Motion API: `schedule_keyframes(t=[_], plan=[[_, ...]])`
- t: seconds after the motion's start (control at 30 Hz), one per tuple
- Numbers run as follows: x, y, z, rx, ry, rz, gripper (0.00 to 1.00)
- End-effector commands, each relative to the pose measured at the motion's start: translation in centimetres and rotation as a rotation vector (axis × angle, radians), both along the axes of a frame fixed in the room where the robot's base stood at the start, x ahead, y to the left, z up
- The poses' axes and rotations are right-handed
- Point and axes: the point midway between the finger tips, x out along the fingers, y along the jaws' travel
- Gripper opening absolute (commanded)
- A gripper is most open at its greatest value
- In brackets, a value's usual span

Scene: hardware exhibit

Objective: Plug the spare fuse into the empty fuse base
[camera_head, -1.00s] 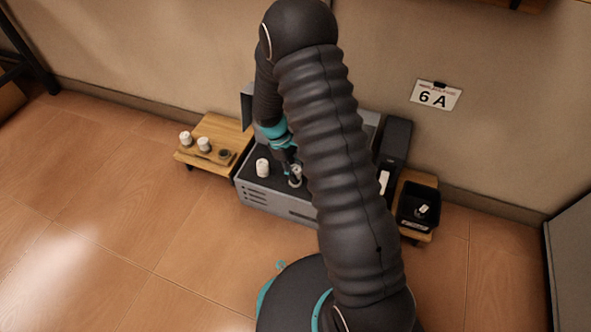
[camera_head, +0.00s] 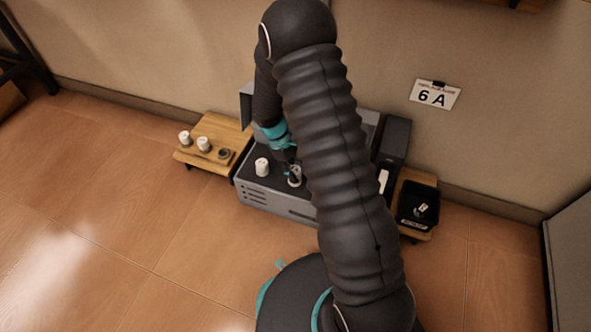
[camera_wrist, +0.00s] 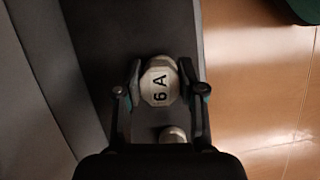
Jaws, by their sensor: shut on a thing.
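A white fuse marked "6 A" (camera_wrist: 160,86) sits between the two fingers of my gripper (camera_wrist: 161,78) in the wrist view, with both fingers against its sides. In the head view my gripper (camera_head: 291,173) points down over the dark top of the grey box (camera_head: 276,203), and the held fuse (camera_head: 295,181) shows at the box top. Its lower end and any base under it are hidden, so I cannot tell whether it is seated. Another white fuse (camera_head: 262,167) stands upright on the box to the left. A pale round top (camera_wrist: 173,135) also shows near the wrist.
A wooden stand (camera_head: 221,129) at the left holds two white fuses (camera_head: 194,141) and a dark round holder (camera_head: 224,153). A black tray (camera_head: 418,203) with a small white piece is at the right. A "6 A" card (camera_head: 435,95) hangs on the wall. My arm covers the box's right part.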

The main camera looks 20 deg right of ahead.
Motion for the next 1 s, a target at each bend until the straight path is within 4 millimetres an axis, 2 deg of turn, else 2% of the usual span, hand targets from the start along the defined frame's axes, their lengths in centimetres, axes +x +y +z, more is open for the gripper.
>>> schedule_keyframes(t=[1.0], plan=[[0.00,-0.01,-0.91,0.000,0.000,0.000,0.07]])
